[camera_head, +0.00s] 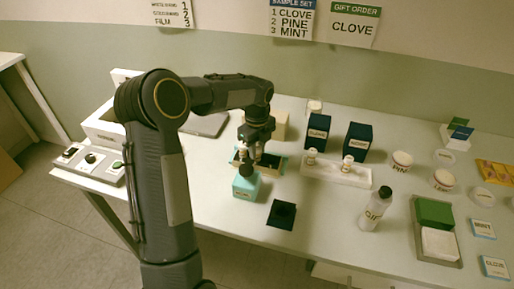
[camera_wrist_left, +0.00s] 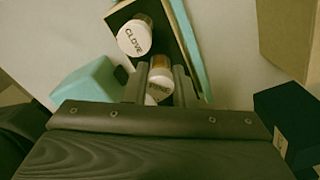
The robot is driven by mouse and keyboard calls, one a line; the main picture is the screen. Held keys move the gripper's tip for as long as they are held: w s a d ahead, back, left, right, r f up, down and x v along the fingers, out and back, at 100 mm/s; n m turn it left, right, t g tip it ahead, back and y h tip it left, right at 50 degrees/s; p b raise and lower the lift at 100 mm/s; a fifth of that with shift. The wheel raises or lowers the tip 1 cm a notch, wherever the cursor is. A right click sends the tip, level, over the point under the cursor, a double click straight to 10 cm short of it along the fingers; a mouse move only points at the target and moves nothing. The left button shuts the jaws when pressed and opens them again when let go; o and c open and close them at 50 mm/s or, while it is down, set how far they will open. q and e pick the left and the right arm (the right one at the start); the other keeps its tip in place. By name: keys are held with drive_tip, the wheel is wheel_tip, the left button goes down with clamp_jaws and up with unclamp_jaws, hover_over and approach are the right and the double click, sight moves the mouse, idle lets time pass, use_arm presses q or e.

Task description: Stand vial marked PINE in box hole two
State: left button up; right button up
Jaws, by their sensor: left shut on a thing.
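My left gripper (camera_head: 258,155) is shut on a white-capped amber vial, which shows between the fingers in the left wrist view (camera_wrist_left: 160,76). Its cap lettering is partly hidden and too blurred to read surely. The teal-edged box (camera_head: 280,164) with a dark insert is under and beside the gripper; its teal wall also shows in the wrist view (camera_wrist_left: 188,42). A vial marked CLOVE (camera_wrist_left: 135,37) stands at that box, beside the held vial. I cannot tell whether the held vial's lower end is in a hole. My right gripper is not in view.
A white rack (camera_head: 335,174) holds two vials, right of the box. Navy boxes (camera_head: 358,141) stand behind it. A teal block with a dark knob (camera_head: 246,187) and a black pad (camera_head: 282,214) lie in front. An oil bottle (camera_head: 375,209) stands farther right.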

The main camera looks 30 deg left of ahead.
use_arm(q)
drive_tip(key=shift+f, duration=0.15)
drive_tip(key=o, duration=1)
wheel_tip(320, 180, up, 12)
drive_tip(key=f, duration=0.1)
drive_tip(key=s+d+r+n+t, duration=0.1)
drive_tip(key=s+d+r+n, duration=0.1)
drive_tip(key=s+r+n, duration=0.45)
drive_tip(key=s+d+f+n+t+h, duration=0.1)
drive_tip(key=s+d+f+n, duration=0.1)
drive_tip(key=s+n, duration=0.3)
drive_tip(key=s+d+f+n+t+h, duration=0.1)
drive_tip(key=s+d+f+n+t, duration=0.1)
drive_tip(key=s+n, duration=0.4)
drive_tip(key=s+d+f+n+t+h, duration=0.1)
drive_tip(key=s+d+f+n, duration=0.3)
drive_tip(key=s, duration=0.7)
drive_tip(key=shift+s+d+n+t+h, duration=0.3)
drive_tip(key=shift+d+n+h, duration=0.1)
drive_tip(key=shift+d+n, duration=0.4)
